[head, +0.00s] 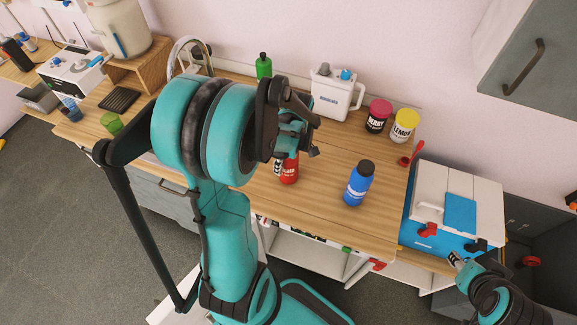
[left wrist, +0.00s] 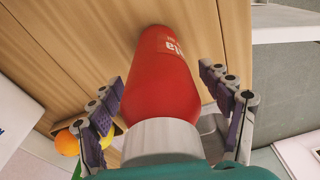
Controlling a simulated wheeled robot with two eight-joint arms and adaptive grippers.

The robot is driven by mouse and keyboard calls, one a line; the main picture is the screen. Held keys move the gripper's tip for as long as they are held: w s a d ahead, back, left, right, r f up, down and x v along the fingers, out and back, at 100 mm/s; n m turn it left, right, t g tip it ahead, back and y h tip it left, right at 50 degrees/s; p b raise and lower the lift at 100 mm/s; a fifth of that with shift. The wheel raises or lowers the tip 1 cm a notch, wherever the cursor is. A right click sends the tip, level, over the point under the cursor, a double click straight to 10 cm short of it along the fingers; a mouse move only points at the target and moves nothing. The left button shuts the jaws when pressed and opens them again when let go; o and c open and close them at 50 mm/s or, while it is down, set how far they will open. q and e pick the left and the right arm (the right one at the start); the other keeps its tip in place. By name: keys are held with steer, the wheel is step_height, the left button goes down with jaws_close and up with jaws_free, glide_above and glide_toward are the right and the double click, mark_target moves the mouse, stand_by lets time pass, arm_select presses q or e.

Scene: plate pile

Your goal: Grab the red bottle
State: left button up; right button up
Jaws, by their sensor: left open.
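The red bottle (head: 289,172) stands on the wooden counter, partly hidden behind my left gripper (head: 296,150) in the head view. In the left wrist view the red bottle (left wrist: 163,85) lies between the two spread fingers of my left gripper (left wrist: 165,95), with gaps on both sides. Its pale end is close to the palm, and white lettering shows on its side. My right gripper (head: 460,258) is at the lower right, by the blue and white cooler; its jaws are too small to read.
A blue bottle (head: 359,184) stands right of the red one. A green bottle (head: 264,66), a white jug (head: 335,95) and two tubs with pink (head: 378,116) and yellow lids (head: 404,126) stand behind. The cooler (head: 455,205) is at the right. Bare counter lies between the bottles.

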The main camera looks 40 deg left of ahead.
arm_select(q)
steer(key=c, duration=1.7)
steer(key=shift+o, duration=0.2)
